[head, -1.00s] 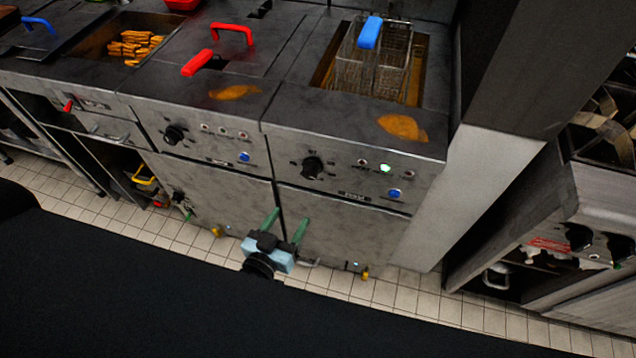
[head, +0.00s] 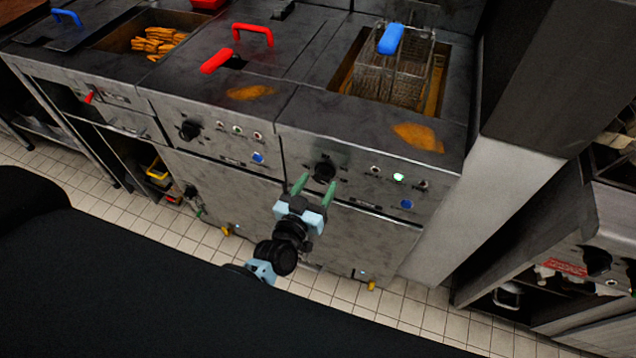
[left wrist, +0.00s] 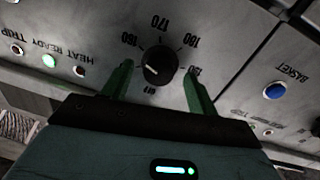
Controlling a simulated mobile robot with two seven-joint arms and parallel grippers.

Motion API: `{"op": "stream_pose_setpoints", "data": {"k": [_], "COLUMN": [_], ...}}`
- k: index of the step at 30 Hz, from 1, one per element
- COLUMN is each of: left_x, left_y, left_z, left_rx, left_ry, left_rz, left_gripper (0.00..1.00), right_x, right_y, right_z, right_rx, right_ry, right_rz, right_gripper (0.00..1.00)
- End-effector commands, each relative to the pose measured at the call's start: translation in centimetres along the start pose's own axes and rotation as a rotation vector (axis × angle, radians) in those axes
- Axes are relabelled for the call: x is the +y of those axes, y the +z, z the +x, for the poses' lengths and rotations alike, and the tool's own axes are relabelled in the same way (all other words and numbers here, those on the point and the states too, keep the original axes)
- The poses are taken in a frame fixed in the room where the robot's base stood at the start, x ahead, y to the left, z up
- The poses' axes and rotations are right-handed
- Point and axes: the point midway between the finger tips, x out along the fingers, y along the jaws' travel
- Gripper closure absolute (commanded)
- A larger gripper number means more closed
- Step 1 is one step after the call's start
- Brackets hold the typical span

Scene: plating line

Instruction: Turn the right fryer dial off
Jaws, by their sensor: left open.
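The right fryer dial (head: 325,170) is a round black knob on the front panel of the right fryer (head: 350,222). In the left wrist view the dial (left wrist: 160,65) appears inverted, with temperature numbers around it and a small pale mark on its face. My left gripper (head: 315,186) is open, its two green fingers pointing at the panel. In the left wrist view the fingers of my left gripper (left wrist: 158,75) stand on either side of the dial, with gaps between them and it. Whether the tips touch the panel, I cannot tell. My right gripper is not in view.
A green lamp (head: 398,178) glows right of the dial, above a blue button (head: 406,204). The left fryer has a similar dial (head: 190,131). A blue-handled basket (head: 400,72) sits in the right fryer. A pale wall panel (head: 455,190) stands to the right.

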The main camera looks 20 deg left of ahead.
Motion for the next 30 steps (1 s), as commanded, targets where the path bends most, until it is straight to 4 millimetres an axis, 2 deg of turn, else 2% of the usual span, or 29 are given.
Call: {"op": "stream_pose_setpoints", "data": {"k": [5,13,23,30], "left_x": [0.04,0.03,0.03,0.03], "left_y": [0.01,0.01,0.02,0.06], "left_z": [1.01,1.10,1.07,1.06], "left_rx": [-0.001,-0.001,-0.001,0.000], "left_ry": [0.000,0.001,0.001,0.001], "left_rz": [0.000,0.000,0.001,-0.017], "left_gripper": [0.41,0.41,0.84,0.86], "right_x": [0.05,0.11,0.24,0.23], "right_y": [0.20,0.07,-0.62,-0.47], "right_z": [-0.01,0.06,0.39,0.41], "right_rx": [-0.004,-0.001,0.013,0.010], "right_ry": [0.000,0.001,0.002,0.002], "right_rz": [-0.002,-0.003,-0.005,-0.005], "right_gripper": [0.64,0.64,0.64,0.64]}}
